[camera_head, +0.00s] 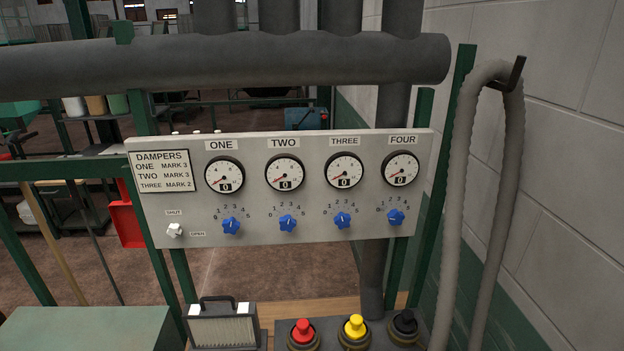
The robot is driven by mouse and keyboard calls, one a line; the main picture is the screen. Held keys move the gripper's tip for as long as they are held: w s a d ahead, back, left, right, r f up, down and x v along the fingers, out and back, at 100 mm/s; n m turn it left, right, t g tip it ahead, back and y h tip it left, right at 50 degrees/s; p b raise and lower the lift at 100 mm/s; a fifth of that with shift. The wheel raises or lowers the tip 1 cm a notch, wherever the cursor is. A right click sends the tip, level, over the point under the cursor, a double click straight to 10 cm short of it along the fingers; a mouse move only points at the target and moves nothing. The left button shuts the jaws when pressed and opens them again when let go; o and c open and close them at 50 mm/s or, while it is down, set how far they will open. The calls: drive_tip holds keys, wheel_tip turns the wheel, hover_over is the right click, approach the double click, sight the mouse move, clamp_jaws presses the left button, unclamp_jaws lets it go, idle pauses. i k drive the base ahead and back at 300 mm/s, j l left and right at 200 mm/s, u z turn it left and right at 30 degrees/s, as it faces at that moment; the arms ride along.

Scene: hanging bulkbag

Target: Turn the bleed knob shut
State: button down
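A small white knob (175,230) sits at the lower left of a grey panel (262,227). A SHUT label (174,212) is above it and an OPEN label (198,234) is to its right. The word "bleed" is not readable near it, but it is the only knob with these labels. It is too small to tell surely which label it points to. Nothing touches it. My gripper is not in view.
The panel has round gauges (285,173) over blue knobs (288,223), and a DAMPERS sign (162,171). A thick pipe (230,62) runs above. A filter box (223,326) and red (303,332), yellow (354,328) and black (404,324) plugs stand below. A hose (459,190) hangs right.

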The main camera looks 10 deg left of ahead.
sight(174, 230)
drive_tip(key=u, duration=1.5)
